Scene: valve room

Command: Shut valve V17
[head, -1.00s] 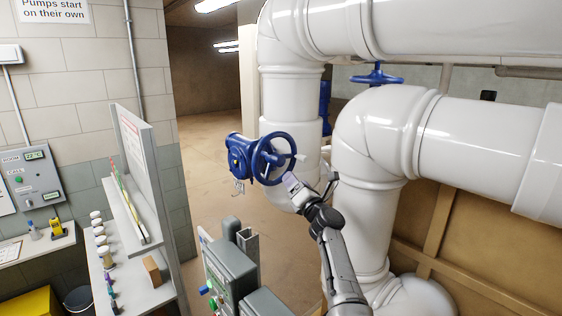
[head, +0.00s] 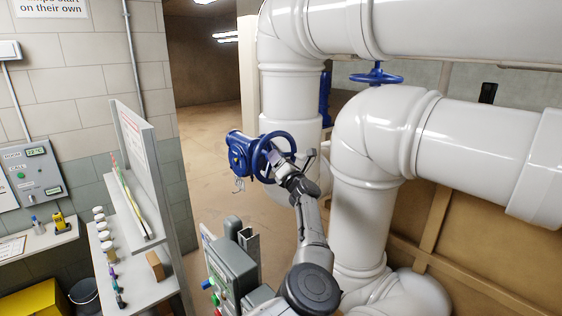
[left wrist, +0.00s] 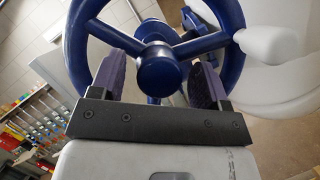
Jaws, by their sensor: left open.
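A blue valve handwheel (head: 273,157) on a blue gear housing (head: 240,154) stands in front of the white pipe in the head view. No tag number is readable, so I cannot tell whether it is V17. My left gripper (head: 288,168) is at the wheel's near face. In the left wrist view, the wheel's hub (left wrist: 158,70) and spokes show between and beyond the two open fingers (left wrist: 157,82). I cannot tell whether the fingers touch the wheel. A white handle knob (left wrist: 268,30) is on the wheel's right side. My right gripper is out of view.
Thick white pipes (head: 385,150) fill the right side. Another blue handwheel (head: 376,76) is behind them. A grey control box (head: 233,270) with buttons stands below the valve. A shelf (head: 142,275) with jars is at the left. Open floor lies behind the valve.

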